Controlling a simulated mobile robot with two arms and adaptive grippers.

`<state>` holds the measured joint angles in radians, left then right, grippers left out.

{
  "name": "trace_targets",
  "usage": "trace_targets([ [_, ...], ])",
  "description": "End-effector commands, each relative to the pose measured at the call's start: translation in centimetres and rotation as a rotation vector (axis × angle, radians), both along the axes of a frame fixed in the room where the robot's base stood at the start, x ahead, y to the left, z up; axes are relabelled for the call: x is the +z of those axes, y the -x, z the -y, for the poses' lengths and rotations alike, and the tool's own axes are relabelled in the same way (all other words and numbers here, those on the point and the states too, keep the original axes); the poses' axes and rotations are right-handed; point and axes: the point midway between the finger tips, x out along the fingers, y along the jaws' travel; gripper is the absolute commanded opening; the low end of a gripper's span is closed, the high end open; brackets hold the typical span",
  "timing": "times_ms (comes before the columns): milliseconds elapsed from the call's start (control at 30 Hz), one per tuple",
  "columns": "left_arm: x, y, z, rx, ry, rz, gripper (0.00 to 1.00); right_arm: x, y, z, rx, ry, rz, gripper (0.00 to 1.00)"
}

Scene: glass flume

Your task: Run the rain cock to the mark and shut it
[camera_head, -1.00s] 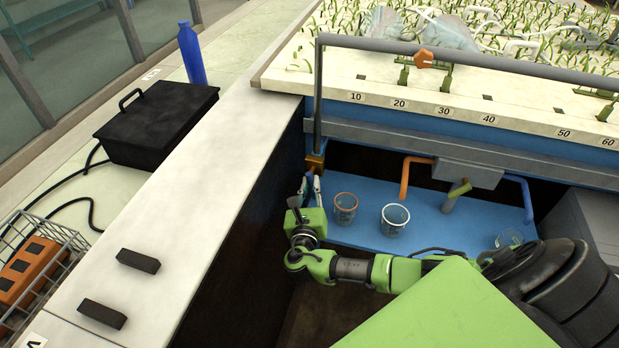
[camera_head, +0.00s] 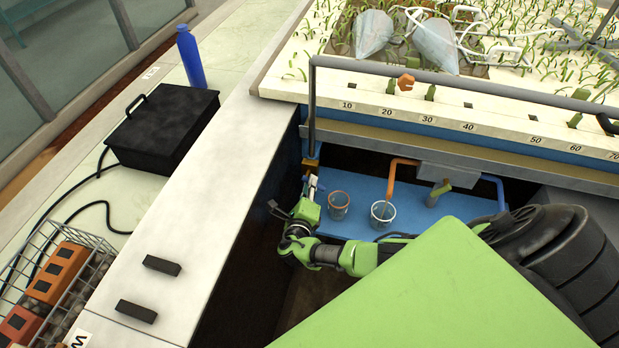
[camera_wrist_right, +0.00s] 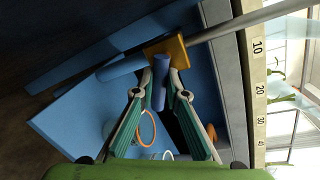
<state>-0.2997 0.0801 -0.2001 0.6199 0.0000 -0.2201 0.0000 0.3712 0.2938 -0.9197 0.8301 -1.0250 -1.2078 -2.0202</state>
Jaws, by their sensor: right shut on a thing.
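The rain cock is a brass block (camera_head: 311,165) at the foot of the grey upright pipe, below the left end of the bed. It shows close up in the right wrist view (camera_wrist_right: 170,48), with a short blue handle (camera_wrist_right: 163,88) sticking out. My right gripper (camera_head: 311,184) is at the cock, its fingers shut on the blue handle. In the wrist view the fingertips (camera_wrist_right: 163,82) press on either side of the handle. An orange knob or marker (camera_head: 406,82) sits on the long grey pipe, above the scale between 20 and 30. My left gripper is not in view.
An orange-rimmed beaker (camera_head: 339,206) and a white-rimmed beaker (camera_head: 383,214) stand on the blue shelf (camera_head: 363,187), close to my right gripper. An orange pipe (camera_head: 391,182) and an olive tap (camera_head: 438,190) are farther right. A pale ledge (camera_head: 215,205) runs along the left.

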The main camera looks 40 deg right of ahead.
Motion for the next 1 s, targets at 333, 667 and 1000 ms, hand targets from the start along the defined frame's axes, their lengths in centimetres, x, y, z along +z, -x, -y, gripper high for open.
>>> trace_targets([
  [333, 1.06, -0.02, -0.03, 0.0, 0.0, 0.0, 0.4, 0.14, 0.04, -0.09, 0.001, 0.059, -0.072, 0.0],
  [667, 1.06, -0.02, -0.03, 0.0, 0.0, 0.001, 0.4, 0.07, 0.06, -0.08, 0.001, 0.064, -0.077, 0.0],
  [1000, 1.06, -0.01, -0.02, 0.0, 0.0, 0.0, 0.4, 0.12, 0.04, -0.04, 0.001, 0.064, -0.076, 0.3],
])
